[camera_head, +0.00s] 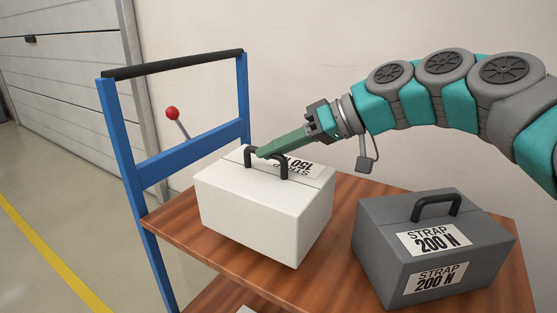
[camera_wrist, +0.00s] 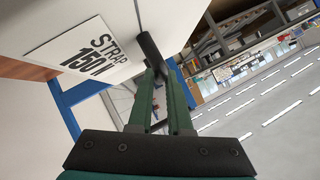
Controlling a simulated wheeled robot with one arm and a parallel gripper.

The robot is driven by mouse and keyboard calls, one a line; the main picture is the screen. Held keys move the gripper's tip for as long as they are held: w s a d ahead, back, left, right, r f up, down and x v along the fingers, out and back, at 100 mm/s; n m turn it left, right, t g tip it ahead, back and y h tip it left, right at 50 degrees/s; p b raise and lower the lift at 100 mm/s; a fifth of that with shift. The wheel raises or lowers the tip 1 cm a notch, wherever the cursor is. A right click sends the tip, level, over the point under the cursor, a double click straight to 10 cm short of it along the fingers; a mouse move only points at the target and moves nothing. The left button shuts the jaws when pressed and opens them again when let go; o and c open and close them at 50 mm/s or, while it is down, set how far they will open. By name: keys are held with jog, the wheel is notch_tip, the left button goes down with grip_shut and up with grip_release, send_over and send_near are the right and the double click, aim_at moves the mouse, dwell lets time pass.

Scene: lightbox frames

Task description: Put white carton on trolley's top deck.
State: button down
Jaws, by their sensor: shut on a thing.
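The white carton (camera_head: 262,218) is over the left part of the trolley's wooden top deck (camera_head: 185,238) and looks upright. I cannot tell whether its base touches the deck. It has a black handle (camera_head: 283,166) and a label reading STRAP 150 N on top. My gripper (camera_head: 262,153) reaches in from the right and is shut on the handle. In the wrist view, my green fingers (camera_wrist: 157,85) close on the dark handle (camera_wrist: 151,48), beside the white carton's labelled face (camera_wrist: 55,20).
A grey carton (camera_head: 425,245) labelled STRAP 200 N stands on the right of the deck, with a gap between the two cartons. The blue push frame (camera_head: 127,150) rises at the left end. A red-knobbed lever (camera_head: 173,115) is near it. A wall stands behind.

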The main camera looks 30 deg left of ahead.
jog(key=w+a+f, duration=0.4)
jog(key=w, duration=0.4)
jog(key=shift+w+a+f, duration=0.15)
jog(key=shift+w, duration=0.2)
dwell(0.4)
jog(key=c, duration=0.8)
grip_release()
jog(key=shift+f, duration=0.1)
jog(key=shift+c, duration=0.2)
jog(key=p+v, duration=0.1)
jog(key=v, duration=1.1)
jog(key=shift+s, duration=0.1)
